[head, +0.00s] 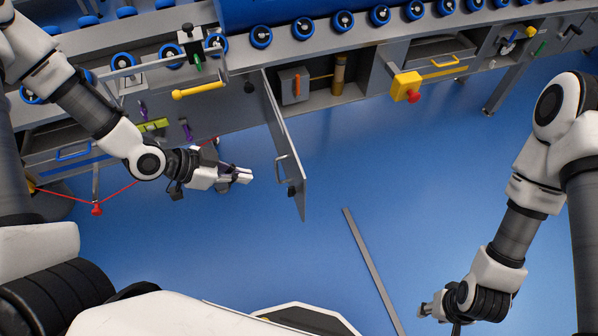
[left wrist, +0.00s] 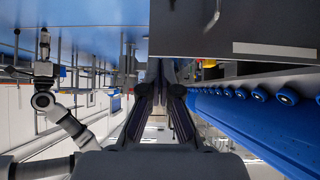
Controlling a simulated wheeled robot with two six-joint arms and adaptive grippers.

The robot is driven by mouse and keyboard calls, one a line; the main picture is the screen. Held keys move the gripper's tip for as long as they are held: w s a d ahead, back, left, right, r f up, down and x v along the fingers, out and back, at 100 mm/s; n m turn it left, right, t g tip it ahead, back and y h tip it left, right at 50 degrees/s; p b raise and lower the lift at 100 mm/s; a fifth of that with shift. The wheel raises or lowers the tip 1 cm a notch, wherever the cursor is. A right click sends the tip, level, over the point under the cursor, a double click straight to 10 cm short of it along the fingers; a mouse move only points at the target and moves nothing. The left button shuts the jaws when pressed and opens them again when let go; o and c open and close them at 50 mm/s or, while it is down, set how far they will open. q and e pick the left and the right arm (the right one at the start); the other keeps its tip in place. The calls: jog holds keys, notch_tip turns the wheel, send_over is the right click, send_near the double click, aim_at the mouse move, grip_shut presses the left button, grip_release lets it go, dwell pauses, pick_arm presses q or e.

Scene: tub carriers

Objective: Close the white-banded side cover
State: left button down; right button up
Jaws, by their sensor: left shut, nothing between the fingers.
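The side cover (head: 285,150) stands swung open from the conveyor's front, its free edge toward me. Its handle (head: 281,169) is on its left face. In the left wrist view the cover (left wrist: 195,40) fills the upper right, with a white band (left wrist: 275,50) across it. The compartment (head: 318,88) behind it is open. My left gripper (head: 248,175) is shut and empty, left of the cover near the handle, with a gap between. Its fingers show in the left wrist view (left wrist: 161,80). My right gripper (head: 428,309) is low at bottom right, far from the cover; its jaw state is unclear.
A grey box and a brass cylinder (head: 339,75) are inside the compartment. A yellow box with a red button (head: 407,86) juts out to its right. A yellow handle (head: 198,90) is to the left. A grey strip (head: 370,265) lies on the clear blue floor.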

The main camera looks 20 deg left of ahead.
pick_arm(q)
jog(key=b, duration=0.2)
send_near(301, 180)
jog(key=shift+x, duration=3.1)
